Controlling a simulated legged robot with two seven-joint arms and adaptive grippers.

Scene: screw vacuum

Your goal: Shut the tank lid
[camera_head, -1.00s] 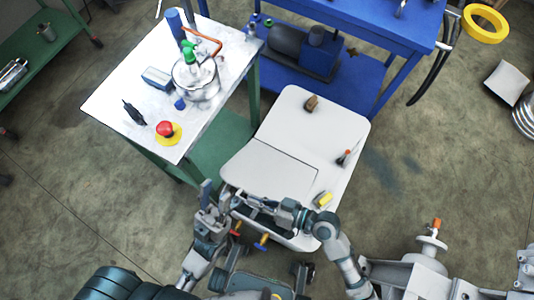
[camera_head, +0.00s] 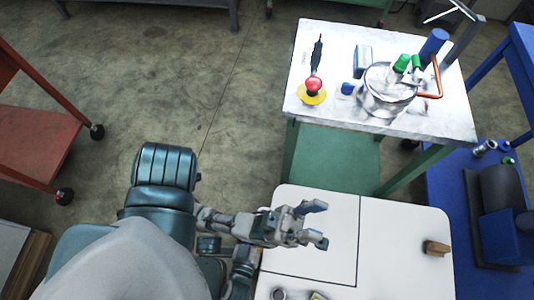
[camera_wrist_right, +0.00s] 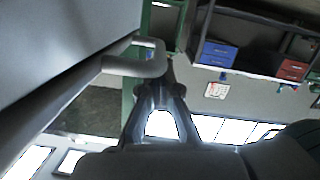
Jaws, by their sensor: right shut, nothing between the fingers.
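The tank (camera_head: 385,101) is a round metal pot on the white-topped table in the head view. Green-handled fittings (camera_head: 402,63) stand on its top. The picture is too small to tell whether its lid is fully down. My left gripper (camera_head: 317,225) is open and empty over the white cart top, nearer me than the tank and well apart from it. My right gripper (camera_wrist_right: 164,85) shows only in the right wrist view. Its fingers are shut with nothing between them, close to a curved grey bar (camera_wrist_right: 150,62) beside a grey panel; I cannot tell whether they touch.
A red emergency button (camera_head: 313,84) on a yellow base, a black tool (camera_head: 316,54) and a blue cylinder (camera_head: 433,47) stand around the tank. The white cart (camera_head: 385,225) lies between me and the table. A blue bench is right; a red shelf (camera_head: 30,135) is left.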

